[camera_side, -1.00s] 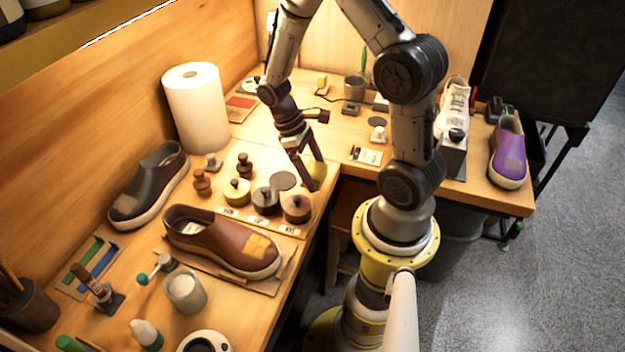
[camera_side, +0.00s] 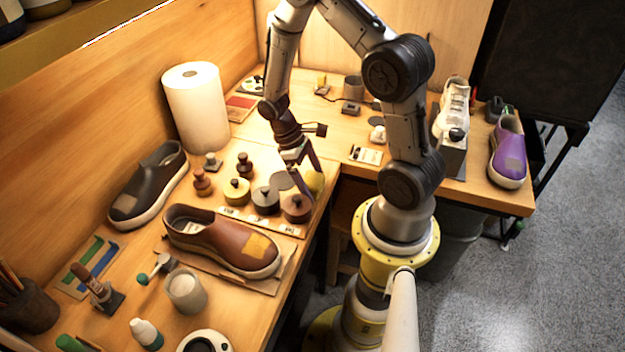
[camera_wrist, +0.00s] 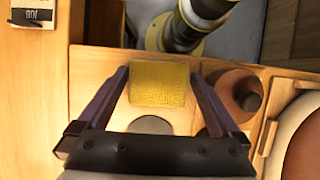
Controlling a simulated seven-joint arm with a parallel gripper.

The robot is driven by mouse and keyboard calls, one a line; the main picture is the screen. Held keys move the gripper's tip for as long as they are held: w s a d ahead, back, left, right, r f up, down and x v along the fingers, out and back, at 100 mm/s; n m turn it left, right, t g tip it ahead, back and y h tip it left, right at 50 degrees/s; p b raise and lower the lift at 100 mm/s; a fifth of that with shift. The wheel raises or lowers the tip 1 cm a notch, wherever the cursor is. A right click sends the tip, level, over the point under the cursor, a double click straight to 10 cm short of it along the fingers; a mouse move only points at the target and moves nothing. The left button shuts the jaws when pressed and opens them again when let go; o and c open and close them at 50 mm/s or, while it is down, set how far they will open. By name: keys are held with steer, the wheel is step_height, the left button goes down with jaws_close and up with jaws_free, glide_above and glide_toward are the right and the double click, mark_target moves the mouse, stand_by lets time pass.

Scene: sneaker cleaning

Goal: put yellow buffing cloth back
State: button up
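The yellow buffing cloth (camera_wrist: 160,84) is a small, textured, roughly square pad in the wrist view. It lies on the wooden board, near the board's edge. In the side view the cloth (camera_side: 316,183) shows at the board's right end, partly behind a finger. My gripper (camera_wrist: 160,73) has its fingers spread wide, one on each side of the cloth, with narrow gaps showing. In the side view my gripper (camera_side: 309,177) points down at the cloth. Its fingertips look above or around the cloth; their exact height is hard to tell.
A brown lidded pot (camera_wrist: 236,92) stands close to the right finger in the wrist view. A grey disc (camera_side: 283,180) and several pots stand near the cloth. The brown shoe (camera_side: 215,243) lies in front. The table edge is just right of the board.

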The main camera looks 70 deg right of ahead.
steer(key=v, duration=1.2)
steer(key=s+a+r+t, duration=0.5)
steer(key=a+r, duration=0.1)
steer(key=r, duration=0.2)
steer(key=s+a+r+t, duration=0.5)
steer(key=a+r, duration=0.1)
steer(key=r, duration=0.2)
steer(key=shift+s+a+r, duration=0.25)
steer(key=shift+r, duration=0.15)
